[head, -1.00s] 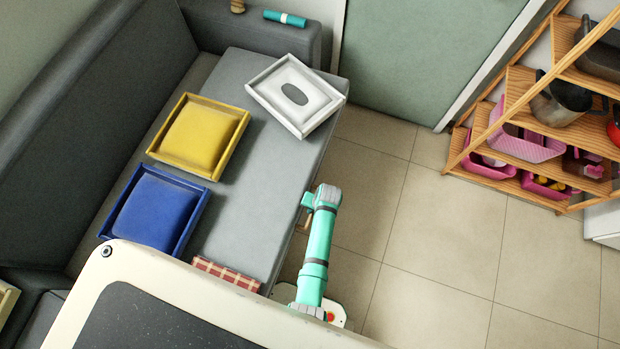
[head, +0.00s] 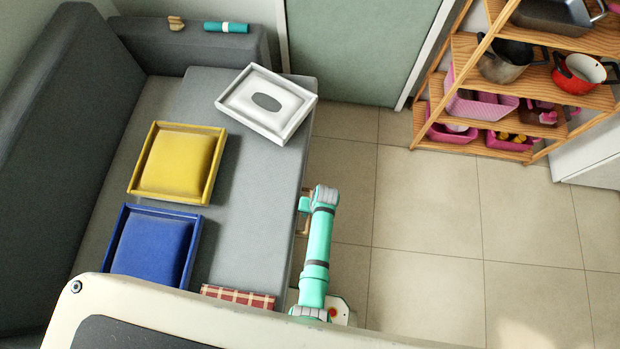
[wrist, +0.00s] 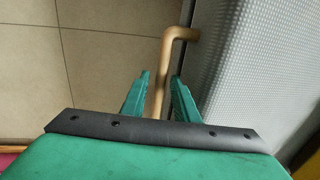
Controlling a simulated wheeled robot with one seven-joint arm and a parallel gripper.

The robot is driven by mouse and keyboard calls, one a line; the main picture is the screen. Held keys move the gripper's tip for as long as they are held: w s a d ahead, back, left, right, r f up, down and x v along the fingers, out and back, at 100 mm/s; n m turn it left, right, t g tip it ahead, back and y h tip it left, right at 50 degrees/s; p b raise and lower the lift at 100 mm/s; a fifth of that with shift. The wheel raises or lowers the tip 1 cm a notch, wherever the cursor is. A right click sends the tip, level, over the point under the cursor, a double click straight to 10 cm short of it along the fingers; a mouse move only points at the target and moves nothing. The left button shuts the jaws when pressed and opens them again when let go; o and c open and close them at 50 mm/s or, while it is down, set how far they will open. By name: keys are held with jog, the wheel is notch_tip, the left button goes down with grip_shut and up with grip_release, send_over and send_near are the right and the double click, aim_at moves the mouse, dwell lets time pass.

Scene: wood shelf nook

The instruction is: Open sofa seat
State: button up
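The grey sofa seat (head: 245,185) lies flat, with trays and cushions on top. A tan bar handle (wrist: 168,60) sticks out from its side in the wrist view, beside the grey textured seat face (wrist: 255,60). My gripper (wrist: 160,82) is open, with its two green fingers apart. The handle's long bar runs between the fingers in the wrist view, with a gap visible on each side. I cannot tell how deep it sits between them. In the head view my gripper (head: 304,204) is at the seat's right edge, and the handle is mostly hidden.
On the seat are a white tray (head: 238,101), a yellow cushion tray (head: 176,165), a blue cushion tray (head: 150,250) and a checked cloth (head: 238,297). A teal roll (head: 226,27) lies on the armrest. A wooden shelf (head: 545,90) stands at the right. The tiled floor (head: 430,230) between is clear.

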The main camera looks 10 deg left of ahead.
jog(key=shift+r, duration=0.1)
jog(key=shift+w+r, duration=0.1)
jog(key=shift+r, duration=0.15)
notch_tip(320, 180, up, 10)
jog(key=d, duration=0.2)
dwell(0.3)
dwell(0.4)
jog(key=s+d+r+t+h, duration=0.1)
jog(key=s+d+r+t, duration=0.1)
jog(key=s+t, duration=0.25)
jog(key=s+d+r+t+h, duration=0.1)
jog(key=s+d+r+t, duration=0.15)
jog(key=s, duration=0.25)
jog(key=s+r+t, duration=0.3)
jog(key=r, duration=0.6)
jog(key=s+r+t, duration=0.2)
jog(key=s+r, duration=0.1)
jog(key=r, duration=0.7)
jog(key=s+r+t, duration=0.3)
jog(key=r, duration=0.7)
jog(key=shift+a+m+t, duration=0.3)
jog(key=shift+a, duration=0.1)
